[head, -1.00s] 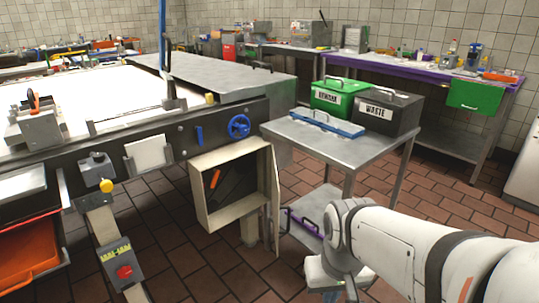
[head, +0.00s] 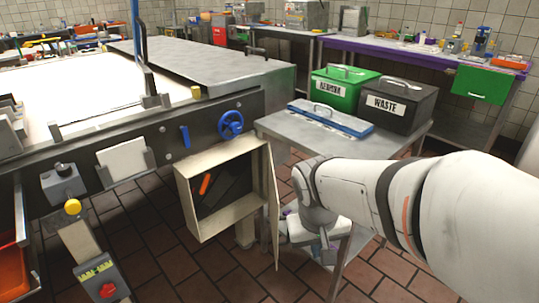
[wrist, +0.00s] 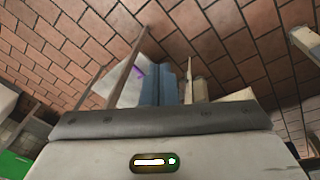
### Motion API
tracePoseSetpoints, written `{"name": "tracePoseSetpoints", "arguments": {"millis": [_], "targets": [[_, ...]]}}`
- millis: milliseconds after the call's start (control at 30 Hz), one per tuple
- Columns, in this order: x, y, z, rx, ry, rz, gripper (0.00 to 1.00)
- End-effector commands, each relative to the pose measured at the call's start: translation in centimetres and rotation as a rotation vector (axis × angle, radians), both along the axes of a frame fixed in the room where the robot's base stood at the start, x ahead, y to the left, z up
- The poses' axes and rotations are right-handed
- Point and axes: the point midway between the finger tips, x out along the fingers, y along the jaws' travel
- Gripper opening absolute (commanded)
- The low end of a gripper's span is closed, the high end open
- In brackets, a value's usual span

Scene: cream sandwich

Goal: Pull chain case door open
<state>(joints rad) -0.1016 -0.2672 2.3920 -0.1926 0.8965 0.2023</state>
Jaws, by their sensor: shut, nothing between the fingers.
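The chain case (head: 215,190) is a cream box under the black machine side in the head view. Its front is open and shows a dark inside with an orange piece (head: 205,184). Its thin cream door (head: 272,205) stands swung outward on the right side, nearly edge-on. My gripper is low, just right of the door; in the head view my wrist hides most of it. In the wrist view my blue gripper fingers (wrist: 171,88) are together and empty. A cream piece (wrist: 240,96) shows to their right; I cannot tell whether it is door or case.
A steel side table (head: 290,125) stands right of the case, with a green bin (head: 335,93), a dark waste bin (head: 400,105) and a blue tray (head: 330,118) on it. Its legs are close to my arm. The tiled floor (head: 165,255) before the case is clear.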

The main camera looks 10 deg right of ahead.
Motion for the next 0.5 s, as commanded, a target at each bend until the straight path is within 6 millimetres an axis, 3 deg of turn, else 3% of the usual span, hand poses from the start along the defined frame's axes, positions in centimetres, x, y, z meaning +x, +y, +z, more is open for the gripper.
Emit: {"name": "tracePoseSetpoints", "arguments": {"millis": [100, 300, 500], "targets": [[6.1, 1.4, 0.5, -0.127, -0.067, 0.024, 0.00], [14.7, 5.4, 1.5, -0.265, -0.234, 0.052, 0.00], [18.2, 7.8, 1.7, -0.304, -0.324, 0.066, 0.00]]}}
